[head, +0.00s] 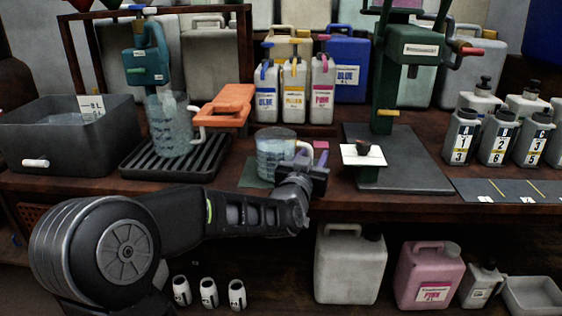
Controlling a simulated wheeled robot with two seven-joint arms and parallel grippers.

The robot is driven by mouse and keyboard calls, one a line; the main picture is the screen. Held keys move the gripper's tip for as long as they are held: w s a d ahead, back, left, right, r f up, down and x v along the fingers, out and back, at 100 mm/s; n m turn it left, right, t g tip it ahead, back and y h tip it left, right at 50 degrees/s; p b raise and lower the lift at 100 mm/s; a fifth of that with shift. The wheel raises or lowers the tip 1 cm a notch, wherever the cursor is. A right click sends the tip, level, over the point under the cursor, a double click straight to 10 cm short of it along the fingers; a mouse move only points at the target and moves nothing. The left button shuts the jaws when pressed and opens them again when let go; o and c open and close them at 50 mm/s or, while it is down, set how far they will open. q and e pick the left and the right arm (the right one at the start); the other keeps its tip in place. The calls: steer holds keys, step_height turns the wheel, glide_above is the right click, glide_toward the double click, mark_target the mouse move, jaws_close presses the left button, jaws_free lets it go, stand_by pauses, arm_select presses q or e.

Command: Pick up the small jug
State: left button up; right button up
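The small jug (270,157) is a clear measuring jug with blue markings, upright on a dark green mat (246,177) near the table's front edge. Its pale handle (304,150) is on the right side. My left gripper (308,164) is at the handle, in front of the jug's lower right side and overlapping it in the picture. The fingertips are small and dark, so I cannot tell whether they are apart or closed on the handle. My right gripper is not in view.
A larger jug (172,128) stands on a black ribbed tray (200,165) under a teal stirrer (146,62), left of the small jug. An orange clamp-like part (226,105) is close by. A green stand (384,90) with a white card (362,155) is to the right.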

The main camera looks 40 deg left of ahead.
arm_select(q)
steer(key=shift+c, duration=0.4)
jaws_close()
stand_by(1.0)
steer(key=shift+r, duration=0.1)
